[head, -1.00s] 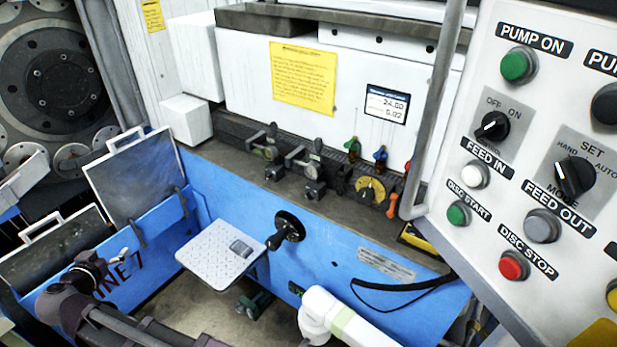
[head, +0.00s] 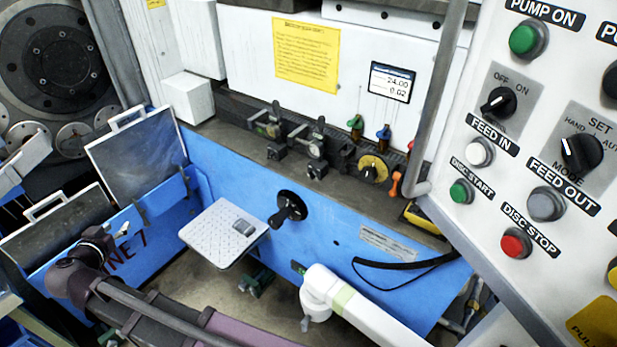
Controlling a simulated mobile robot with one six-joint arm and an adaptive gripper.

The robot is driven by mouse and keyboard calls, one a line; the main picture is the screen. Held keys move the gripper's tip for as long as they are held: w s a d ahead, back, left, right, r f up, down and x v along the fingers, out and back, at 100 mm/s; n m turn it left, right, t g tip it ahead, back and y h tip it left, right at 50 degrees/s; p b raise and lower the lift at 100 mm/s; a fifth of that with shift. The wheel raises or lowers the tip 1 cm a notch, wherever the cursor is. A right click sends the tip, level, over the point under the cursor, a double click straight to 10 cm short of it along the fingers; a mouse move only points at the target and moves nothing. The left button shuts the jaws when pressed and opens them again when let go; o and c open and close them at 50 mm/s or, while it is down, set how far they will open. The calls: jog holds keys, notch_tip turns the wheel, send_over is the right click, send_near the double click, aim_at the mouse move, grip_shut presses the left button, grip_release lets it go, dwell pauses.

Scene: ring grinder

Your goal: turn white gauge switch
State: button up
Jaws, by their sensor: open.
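No switch in the head view carries a readable gauge label. The slanted control panel (head: 455,152) at the right has a black OFF/ON rotary switch (head: 498,102) with a white pointer, above the FEED IN label. A black HAND/AUTO mode switch (head: 581,153) with a white pointer is to its right. I cannot tell which one is the white gauge switch. A gauge display (head: 390,82) reading about 24.00 and 0.02 sits on the white machine housing.
The grey frame post (head: 445,70) stands between the housing and the panel. Small levers and a yellow dial (head: 373,166) line the ledge. A perforated plate (head: 215,228) and a black crank knob (head: 287,208) stick out from the blue front. A white jointed arm (head: 345,300) stands below.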

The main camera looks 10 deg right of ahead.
jog(key=w+d+f+h+b, duration=0.3)
jog(key=w+d+f+b, duration=0.3)
jog(key=d, duration=0.3)
jog(key=n+h+b, duration=0.1)
jog(key=h+b, duration=0.8)
jog(key=b, duration=0.8)
send_near(309, 175)
jog(key=v, duration=0.4)
jog(key=shift+a+r+g+p, duration=0.3)
jog(key=shift+r+g, duration=0.1)
jog(key=shift+r, duration=0.2)
jog(key=shift+w+d, duration=0.2)
jog(key=x, duration=1.3)
jog(key=shift+w+d+f, duration=0.15)
jog(key=shift+w+f, duration=0.05)
jog(key=shift+f, duration=0.05)
